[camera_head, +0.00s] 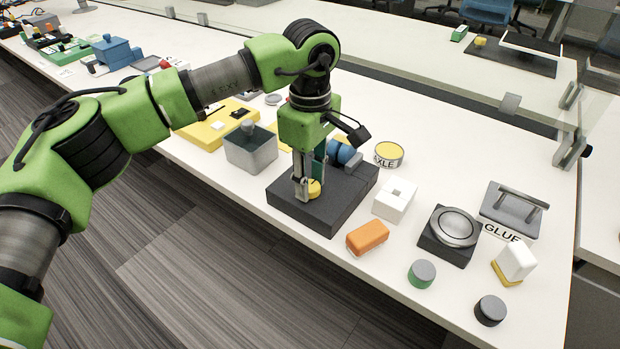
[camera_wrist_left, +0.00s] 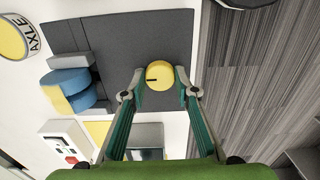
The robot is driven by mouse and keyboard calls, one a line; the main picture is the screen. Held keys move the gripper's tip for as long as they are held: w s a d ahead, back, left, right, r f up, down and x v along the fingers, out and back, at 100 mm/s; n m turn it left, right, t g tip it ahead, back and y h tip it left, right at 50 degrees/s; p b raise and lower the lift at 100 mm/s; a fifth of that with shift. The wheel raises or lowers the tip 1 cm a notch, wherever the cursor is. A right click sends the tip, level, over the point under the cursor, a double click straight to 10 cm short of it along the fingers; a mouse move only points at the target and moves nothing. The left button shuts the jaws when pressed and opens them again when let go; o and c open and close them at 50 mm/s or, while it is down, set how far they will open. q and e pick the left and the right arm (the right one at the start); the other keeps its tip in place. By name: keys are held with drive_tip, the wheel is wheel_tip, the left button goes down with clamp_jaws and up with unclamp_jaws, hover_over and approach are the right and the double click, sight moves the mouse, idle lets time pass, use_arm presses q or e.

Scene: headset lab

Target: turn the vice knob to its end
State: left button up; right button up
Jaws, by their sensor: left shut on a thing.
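The vice is a dark grey block base (camera_head: 335,212) with rounded blue parts (camera_head: 345,153) on it. The blue parts also show in the left wrist view (camera_wrist_left: 70,82), as does the base (camera_wrist_left: 115,40). A round yellow knob (camera_wrist_left: 159,75) with a short black mark stands on the base. In the head view the knob (camera_head: 315,190) is partly hidden behind a finger. My left gripper (camera_head: 308,186) points down over the base and is shut on the yellow knob, one finger at each side. My right gripper is not in view.
A grey open bin (camera_head: 250,152) stands left of the vice. An orange block (camera_head: 367,237), a white block (camera_head: 395,200), an AXLE tin (camera_head: 389,154) and a dark block with a round disc (camera_head: 450,232) stand close on the right. The table's front edge is near.

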sight(310, 185)
use_arm(q)
drive_tip(key=o, duration=1.1)
drive_tip(key=shift+r, duration=0.15)
wheel_tip(310, 185, up, 12)
drive_tip(key=shift+f, duration=0.1)
